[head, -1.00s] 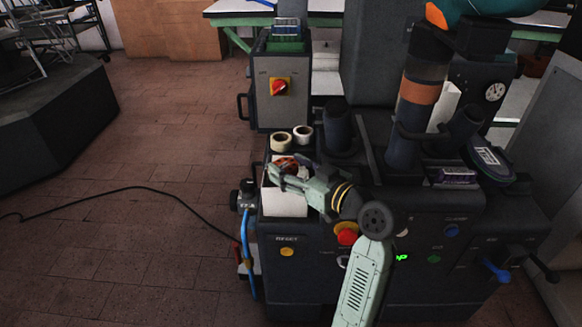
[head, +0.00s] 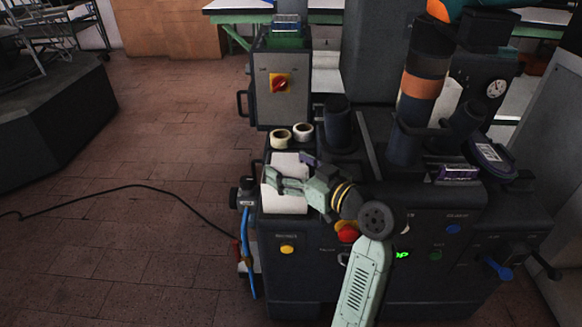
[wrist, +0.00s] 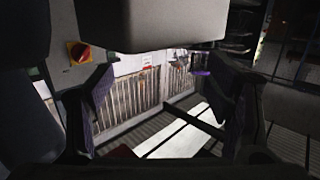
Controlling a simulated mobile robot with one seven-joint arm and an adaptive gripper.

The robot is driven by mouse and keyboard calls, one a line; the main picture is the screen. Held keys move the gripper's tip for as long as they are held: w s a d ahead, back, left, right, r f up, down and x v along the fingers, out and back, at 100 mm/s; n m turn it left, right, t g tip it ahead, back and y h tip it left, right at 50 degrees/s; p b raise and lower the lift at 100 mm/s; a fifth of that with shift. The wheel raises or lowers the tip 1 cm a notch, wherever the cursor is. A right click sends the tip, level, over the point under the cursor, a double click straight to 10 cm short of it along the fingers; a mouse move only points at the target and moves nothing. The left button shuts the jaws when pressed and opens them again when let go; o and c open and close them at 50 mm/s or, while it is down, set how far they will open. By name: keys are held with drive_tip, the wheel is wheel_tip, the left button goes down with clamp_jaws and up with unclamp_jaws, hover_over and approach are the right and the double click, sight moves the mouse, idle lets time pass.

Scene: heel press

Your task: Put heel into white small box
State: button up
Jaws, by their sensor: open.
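The white small box (head: 284,204) is at the front left corner of the machine, seen as a white panel in the head view. My gripper (head: 272,180) is over it, its fingers pointing left and spread apart. In the wrist view the two dark fingers stand wide apart with nothing held between them. I cannot clearly make out the heel in either view now. A small dark red patch (wrist: 121,153) shows low in the wrist view, but I cannot tell what it is.
Two tape rolls (head: 281,138) lie just behind the box on the machine top. A dark upright cylinder (head: 338,127) stands behind my wrist. A red button (head: 347,233) is below my wrist.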

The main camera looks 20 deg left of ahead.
drive_tip(key=shift+r, duration=0.1)
drive_tip(key=shift+r+p, duration=0.35)
drive_tip(key=shift+p, duration=0.05)
drive_tip(key=b+v, duration=0.1)
drive_tip(key=v, duration=1.1)
drive_tip(key=shift+r, duration=0.2)
